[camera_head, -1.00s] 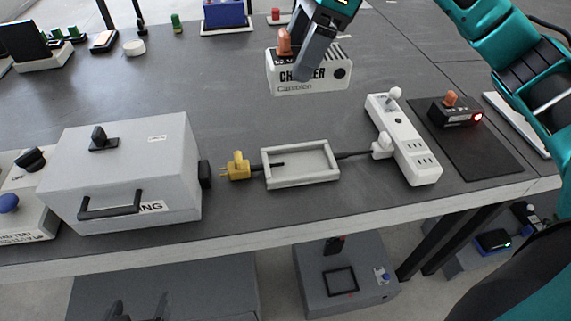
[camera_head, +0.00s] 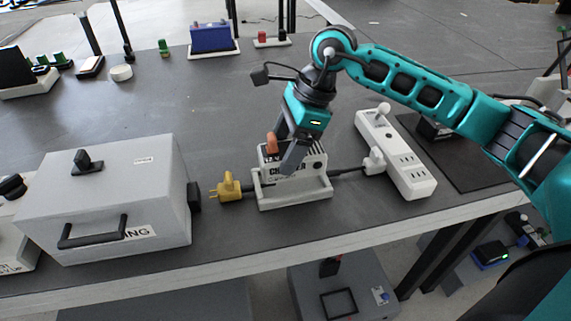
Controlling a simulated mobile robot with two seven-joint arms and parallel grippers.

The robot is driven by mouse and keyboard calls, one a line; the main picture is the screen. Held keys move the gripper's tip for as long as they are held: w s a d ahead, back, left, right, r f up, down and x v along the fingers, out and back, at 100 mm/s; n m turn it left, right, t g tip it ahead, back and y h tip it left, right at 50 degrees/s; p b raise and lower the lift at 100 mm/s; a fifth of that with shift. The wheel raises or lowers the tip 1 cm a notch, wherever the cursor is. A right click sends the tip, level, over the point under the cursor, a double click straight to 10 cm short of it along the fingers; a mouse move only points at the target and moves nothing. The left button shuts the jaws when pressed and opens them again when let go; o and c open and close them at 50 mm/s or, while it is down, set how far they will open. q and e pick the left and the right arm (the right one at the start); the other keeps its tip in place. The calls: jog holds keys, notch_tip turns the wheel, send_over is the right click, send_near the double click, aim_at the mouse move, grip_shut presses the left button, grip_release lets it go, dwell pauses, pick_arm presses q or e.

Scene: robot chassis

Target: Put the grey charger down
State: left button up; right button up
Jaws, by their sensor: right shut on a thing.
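The charger (camera_head: 302,167) is a light grey-white box with "CHARGER" lettering and an orange knob on top. It sits at the white tray (camera_head: 297,199), its lower part behind the tray's front rim. I cannot tell whether its base rests on the tray floor. My left gripper is not in view.
A yellow plug (camera_head: 228,188) lies just left of the tray. A white power strip (camera_head: 398,158) stands to the right, with a cord towards the tray. A large grey box (camera_head: 108,195) with a handle stands at left. Open table lies behind.

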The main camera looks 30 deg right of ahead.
notch_tip(320, 180, down, 4)
jog(key=shift+r+b, duration=0.1)
jog(key=shift+b, duration=0.2)
jog(key=shift+f, duration=0.25)
jog(key=shift+f, duration=0.2)
jog(key=o, duration=1.4)
